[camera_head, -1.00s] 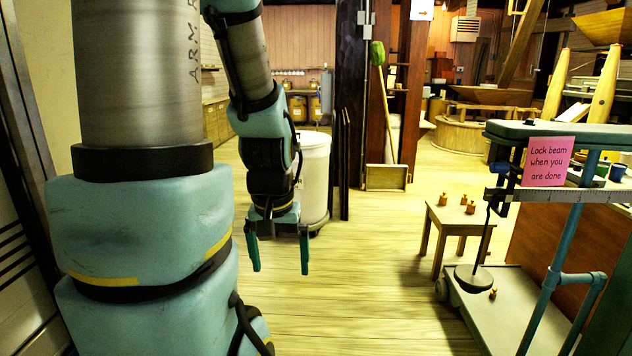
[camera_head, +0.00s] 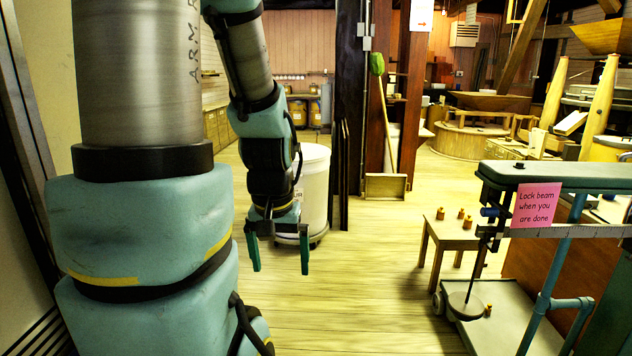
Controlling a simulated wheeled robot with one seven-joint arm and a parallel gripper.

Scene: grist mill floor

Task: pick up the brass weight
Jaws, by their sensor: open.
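Three small brass weights stand upright on the wooden stool at the right: one at the left (camera_head: 440,213), one at the back (camera_head: 461,213) and one at the right (camera_head: 467,222). Another brass weight (camera_head: 488,310) is low on the platform scale, beside the round hanging plate (camera_head: 466,305). I cannot tell which one the task means. My gripper (camera_head: 279,262) hangs at centre left with its two green fingers apart, pointing down. It is empty and well to the left of all the weights.
The wooden stool (camera_head: 452,238) stands just behind the platform scale (camera_head: 510,318), whose beam carries a pink note (camera_head: 534,205). A white barrel (camera_head: 316,190) is behind my gripper. The middle plank floor (camera_head: 365,270) is clear.

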